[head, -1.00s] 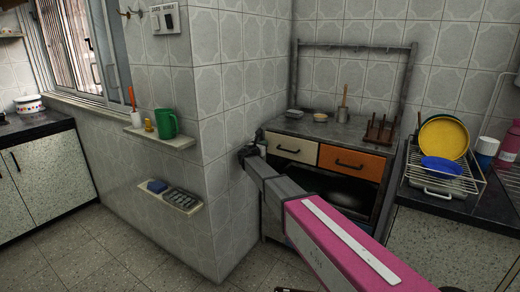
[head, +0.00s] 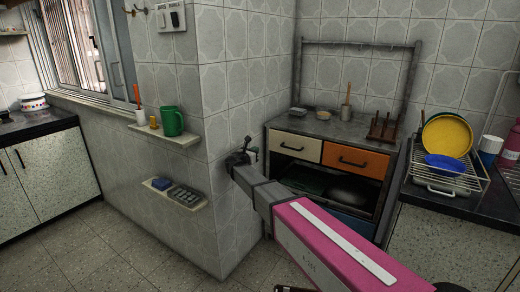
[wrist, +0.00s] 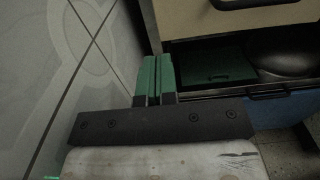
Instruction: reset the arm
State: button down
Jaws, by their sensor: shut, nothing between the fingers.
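My gripper (head: 248,146) is at the end of my pink and grey arm, in front of the tiled wall corner and left of the cabinet. In the wrist view its two green fingers (wrist: 158,76) are pressed together with nothing between them. They point toward the gap between the tiled wall and the cabinet front. No steel tumbler can be made out in either view.
The cabinet (head: 349,131) has a cream drawer (head: 296,147), an orange drawer (head: 355,159) and an open compartment below. A dish rack (head: 450,184) with plates is right. Floor is clear at lower left.

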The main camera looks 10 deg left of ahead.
jog(key=s+d+f+m+g, duration=0.3)
jog(key=s+d+f+m, duration=0.15)
jog(key=d, duration=0.55)
jog(key=s+d+f+m+g, duration=0.4)
jog(key=d+m, duration=0.2)
jog(key=d, duration=0.4)
jog(key=s+d+f+m+g, duration=0.3)
jog(key=s+d+f+m, duration=0.2)
jog(key=d, duration=0.5)
jog(key=s+d+f+m+g+y, duration=0.2)
jog(key=s+d+m+g+y, duration=0.1)
jog(key=s+d+m, duration=0.3)
jog(key=s+d+f+m+g+y, duration=0.3)
jog(key=s+m, duration=0.7)
jog(key=s, duration=0.4)
jog(key=d+y, duration=0.1)
jog(key=d, duration=0.1)
jog(key=shift+d+f+g, duration=0.3)
jog(key=shift+d+f, duration=0.05)
